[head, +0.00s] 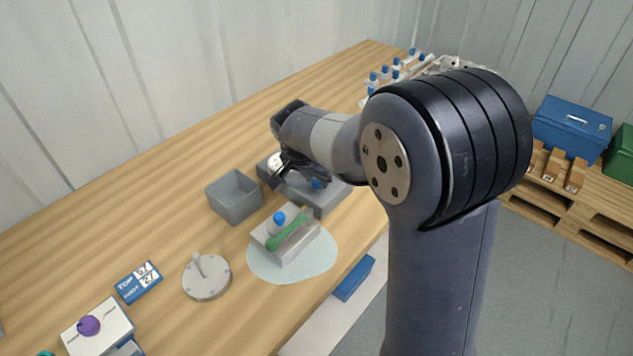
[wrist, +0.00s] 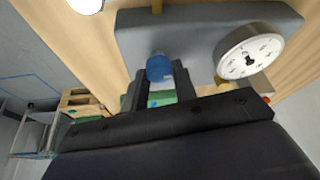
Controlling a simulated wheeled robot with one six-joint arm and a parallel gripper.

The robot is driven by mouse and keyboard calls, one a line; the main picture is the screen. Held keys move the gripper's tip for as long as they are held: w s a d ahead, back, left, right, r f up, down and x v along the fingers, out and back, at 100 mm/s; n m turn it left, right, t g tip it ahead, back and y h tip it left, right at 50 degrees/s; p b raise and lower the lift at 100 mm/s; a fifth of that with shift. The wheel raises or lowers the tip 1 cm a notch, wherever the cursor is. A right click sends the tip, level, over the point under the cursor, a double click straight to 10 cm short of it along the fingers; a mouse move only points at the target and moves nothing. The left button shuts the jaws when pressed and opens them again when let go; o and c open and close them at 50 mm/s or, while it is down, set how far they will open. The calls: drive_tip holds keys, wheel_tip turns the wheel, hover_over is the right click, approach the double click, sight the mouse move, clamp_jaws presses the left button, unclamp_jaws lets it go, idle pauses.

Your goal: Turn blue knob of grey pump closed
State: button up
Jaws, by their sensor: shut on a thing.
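The grey pump (head: 322,199) is a grey block on the wooden table, partly covered by my arm in the head view. Its white round dial (wrist: 249,52) is at the right of the block in the wrist view. The blue knob (wrist: 159,66) sits at the front of the grey block (wrist: 195,27), and a bit of blue (head: 317,183) shows under my gripper in the head view. My gripper (wrist: 159,84) is shut on the blue knob, with a dark finger on either side. The knob's lower part and stem are hard to make out.
A pale unit (head: 292,250) with another blue knob (head: 279,217) and a green handle (head: 289,233) stands in front, on a pale blue patch (head: 315,262). An open grey box (head: 234,206) is left of the pump. A lever disc (head: 206,280) is nearer. Blue-capped bottles (head: 385,73) stand behind.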

drive_tip(key=shift+m, duration=0.4)
drive_tip(key=o, duration=1)
drive_tip(key=v, duration=1.1)
drive_tip(key=shift+a, duration=0.2)
drive_tip(key=shift+w+f, duration=0.1)
drive_tip(key=shift+w, duration=0.05)
drive_tip(key=x, duration=1)
drive_tip(key=shift+d+f, duration=0.25)
drive_tip(key=shift+f, duration=0.1)
drive_tip(key=shift+r, duration=0.15)
